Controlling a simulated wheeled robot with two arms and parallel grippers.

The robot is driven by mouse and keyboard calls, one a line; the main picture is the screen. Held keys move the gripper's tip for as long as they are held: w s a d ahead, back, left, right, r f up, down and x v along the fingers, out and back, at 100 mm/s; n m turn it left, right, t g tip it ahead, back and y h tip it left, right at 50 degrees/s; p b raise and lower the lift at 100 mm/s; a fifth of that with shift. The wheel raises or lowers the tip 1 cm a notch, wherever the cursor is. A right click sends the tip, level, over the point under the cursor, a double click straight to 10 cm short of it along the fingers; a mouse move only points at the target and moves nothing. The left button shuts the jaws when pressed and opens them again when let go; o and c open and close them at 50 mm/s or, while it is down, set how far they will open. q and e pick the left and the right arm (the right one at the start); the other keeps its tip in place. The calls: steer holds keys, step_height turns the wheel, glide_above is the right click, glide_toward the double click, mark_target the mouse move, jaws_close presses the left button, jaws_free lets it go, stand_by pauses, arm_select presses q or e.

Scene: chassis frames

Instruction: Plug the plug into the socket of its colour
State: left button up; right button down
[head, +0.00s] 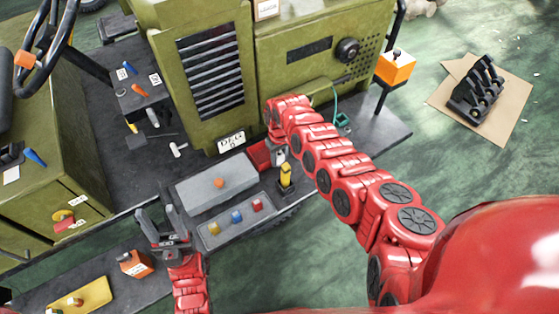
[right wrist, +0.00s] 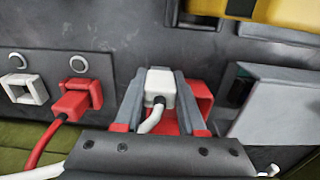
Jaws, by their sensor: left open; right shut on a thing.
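In the right wrist view my right gripper (right wrist: 160,88) is shut on a white plug (right wrist: 159,82), with its white cable (right wrist: 152,120) hanging toward the camera. On the dark panel to its left is an empty white square socket (right wrist: 38,88). Between them, a red plug with a red cable sits at a red socket (right wrist: 75,98). A red part (right wrist: 203,98) shows behind the right finger; I cannot tell what it is. In the head view my right gripper (head: 278,157) is low beside the green machine, its plug unclear. My left gripper (head: 163,217) is open and empty, fingers up.
A yellow-and-black object (head: 285,177) stands near my right gripper. A grey box (head: 216,180) and a tray with coloured knobs (head: 205,240) lie between the grippers. An orange box (head: 134,263) and yellow plate (head: 98,291) are at lower left.

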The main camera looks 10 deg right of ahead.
steer(key=shift+f, duration=1)
steer(key=shift+f, duration=0.1)
steer(key=c, duration=0.5)
jaws_free()
